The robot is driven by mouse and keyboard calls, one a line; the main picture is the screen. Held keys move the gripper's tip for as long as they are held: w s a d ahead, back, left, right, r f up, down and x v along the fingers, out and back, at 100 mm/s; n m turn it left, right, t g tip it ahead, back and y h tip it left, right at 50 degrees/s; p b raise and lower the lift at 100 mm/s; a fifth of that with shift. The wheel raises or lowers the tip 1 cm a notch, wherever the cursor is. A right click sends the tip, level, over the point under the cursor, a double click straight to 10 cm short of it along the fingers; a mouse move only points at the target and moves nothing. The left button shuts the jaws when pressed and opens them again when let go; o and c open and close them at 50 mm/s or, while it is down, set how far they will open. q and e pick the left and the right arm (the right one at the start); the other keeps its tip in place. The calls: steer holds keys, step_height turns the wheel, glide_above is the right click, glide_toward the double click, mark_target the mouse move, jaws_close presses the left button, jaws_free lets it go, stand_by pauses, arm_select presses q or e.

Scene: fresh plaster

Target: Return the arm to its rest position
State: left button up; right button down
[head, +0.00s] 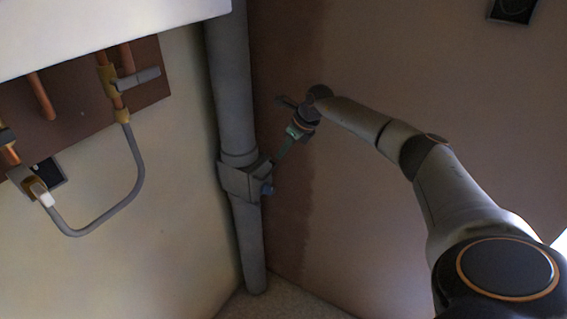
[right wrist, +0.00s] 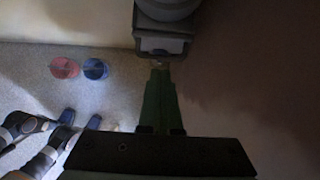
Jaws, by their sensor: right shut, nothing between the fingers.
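My right arm reaches in from the right in the head view. Its gripper (head: 275,162) is shut and empty, with its green fingers slanting down and left, their tips close to the grey box-shaped collar (head: 243,181) on the grey vertical pipe (head: 232,85). I cannot tell whether they touch. In the right wrist view the green fingers (right wrist: 160,72) lie together, tips just below the collar (right wrist: 162,44) in the picture. My left gripper is not in view.
A brown board (head: 150,75) with copper pipes, valves and a looping grey hose (head: 108,215) is on the left wall. A white edge (head: 110,25) overhangs at the top left. A red disc (right wrist: 64,67) and a blue disc (right wrist: 95,68) lie on the floor. The right wall is mostly bare.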

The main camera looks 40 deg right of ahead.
steer(key=shift+w+r, duration=0.1)
steer(key=shift+r, duration=0.2)
